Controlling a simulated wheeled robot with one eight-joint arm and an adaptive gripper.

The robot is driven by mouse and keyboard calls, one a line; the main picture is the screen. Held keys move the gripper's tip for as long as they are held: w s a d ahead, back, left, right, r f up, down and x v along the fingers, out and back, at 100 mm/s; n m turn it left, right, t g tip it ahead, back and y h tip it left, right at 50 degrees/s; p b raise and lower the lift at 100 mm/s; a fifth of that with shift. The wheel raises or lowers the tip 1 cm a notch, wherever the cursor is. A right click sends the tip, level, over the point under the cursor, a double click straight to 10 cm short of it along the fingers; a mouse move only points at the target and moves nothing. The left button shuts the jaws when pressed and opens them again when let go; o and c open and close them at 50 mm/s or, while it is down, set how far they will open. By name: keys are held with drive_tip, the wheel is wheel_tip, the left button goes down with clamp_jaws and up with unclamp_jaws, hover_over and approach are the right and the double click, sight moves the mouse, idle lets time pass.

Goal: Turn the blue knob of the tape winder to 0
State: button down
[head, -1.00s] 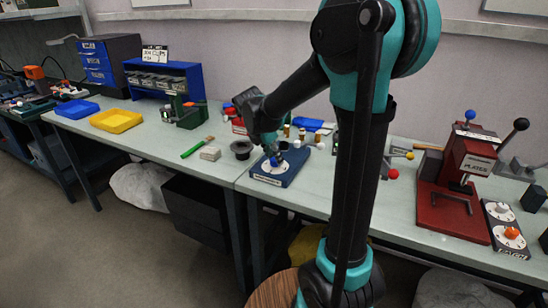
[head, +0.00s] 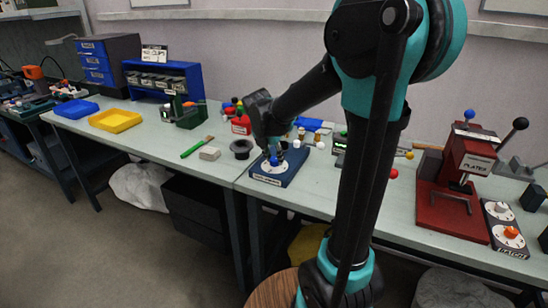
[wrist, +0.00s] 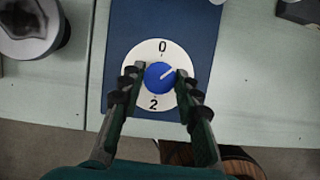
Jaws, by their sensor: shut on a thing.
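The tape winder (head: 284,179) is a dark blue box on the bench, with a round white dial (wrist: 138,56) on top. In the wrist view the dial shows 0 at the top and 2 at the bottom. The blue knob (wrist: 158,78) sits in the dial's middle. Its white pointer line slants up and right, between the 0 and the dial's right side. My gripper (wrist: 157,74) is shut on the knob, with one finger on the left and one on the right.
A dark round cup (head: 241,148) and a grey block (head: 209,153) stand left of the winder. A green-handled brush (head: 196,147) lies beyond them. Small bottles (head: 301,133) stand behind the winder. A red press (head: 457,185) stands far right. The bench's front edge is close.

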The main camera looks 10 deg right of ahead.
drive_tip(key=shift+d+n+t+y, duration=0.1)
drive_tip(key=shift+n+t+y, duration=0.3)
drive_tip(key=shift+n, duration=1.4)
drive_tip(key=c, duration=1.3)
unclamp_jaws()
drive_tip(key=shift+c, duration=0.2)
